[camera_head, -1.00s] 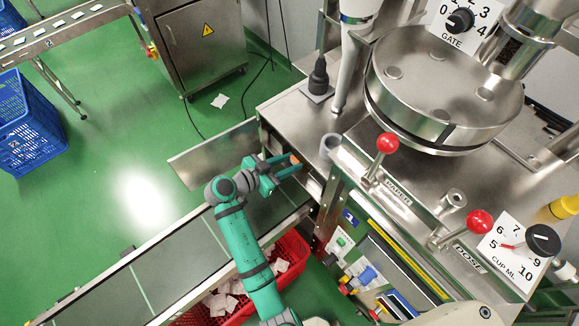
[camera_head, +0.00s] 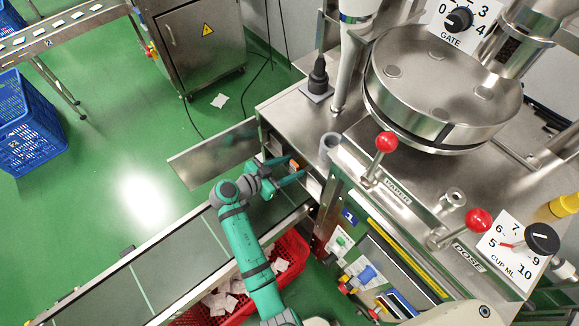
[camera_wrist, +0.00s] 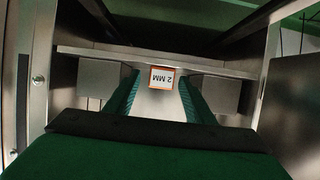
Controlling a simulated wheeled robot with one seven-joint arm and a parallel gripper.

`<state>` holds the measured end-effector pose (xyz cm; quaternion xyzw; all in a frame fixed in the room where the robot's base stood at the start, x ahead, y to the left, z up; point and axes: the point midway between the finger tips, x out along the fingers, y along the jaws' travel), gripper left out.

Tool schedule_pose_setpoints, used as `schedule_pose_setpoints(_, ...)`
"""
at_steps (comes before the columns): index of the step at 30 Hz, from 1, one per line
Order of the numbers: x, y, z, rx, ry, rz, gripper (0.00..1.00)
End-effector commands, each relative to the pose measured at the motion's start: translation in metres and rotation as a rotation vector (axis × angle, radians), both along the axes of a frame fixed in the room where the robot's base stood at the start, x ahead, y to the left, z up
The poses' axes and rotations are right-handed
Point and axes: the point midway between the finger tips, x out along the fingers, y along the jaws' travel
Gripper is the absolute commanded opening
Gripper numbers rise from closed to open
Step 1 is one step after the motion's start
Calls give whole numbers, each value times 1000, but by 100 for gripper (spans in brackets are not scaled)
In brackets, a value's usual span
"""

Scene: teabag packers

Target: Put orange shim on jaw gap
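The orange shim (camera_wrist: 162,78) shows in the wrist view as a small orange-edged white plate marked "2 MM", upside down. It stands at the gap between two grey jaw blocks, left (camera_wrist: 98,78) and right (camera_wrist: 222,95), under a metal bar. My gripper (camera_wrist: 159,80) is open, with one teal finger on each side of the shim and visible space between fingers and shim. In the head view the shim (camera_head: 293,164) is a small orange patch between the fingertips of my gripper (camera_head: 297,167), at the machine's left side. Whether the shim is fully seated cannot be told.
A metal side panel (camera_head: 212,153) stands left of the gripper. The conveyor (camera_head: 180,255) runs below, with a red crate (camera_head: 292,258) of teabags beside it. Red-knobbed levers (camera_head: 386,141) stand on the machine top to the right.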

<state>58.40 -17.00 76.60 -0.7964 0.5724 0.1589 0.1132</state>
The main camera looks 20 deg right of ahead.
Motion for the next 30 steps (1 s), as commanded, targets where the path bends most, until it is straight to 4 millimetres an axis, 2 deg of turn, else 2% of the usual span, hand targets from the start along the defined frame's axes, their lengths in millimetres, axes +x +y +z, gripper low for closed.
schedule_pose_setpoints(8, 0, 7, 4, 0, 0, 5, 49)
schedule_pose_setpoints(11, -4, 18, 9, 0, 0, 5, 49)
schedule_pose_setpoints(21, -24, 76, 35, 1, -1, 6, 49)
schedule_pose_setpoints(30, -34, 104, 47, 1, 0, 2, 49)
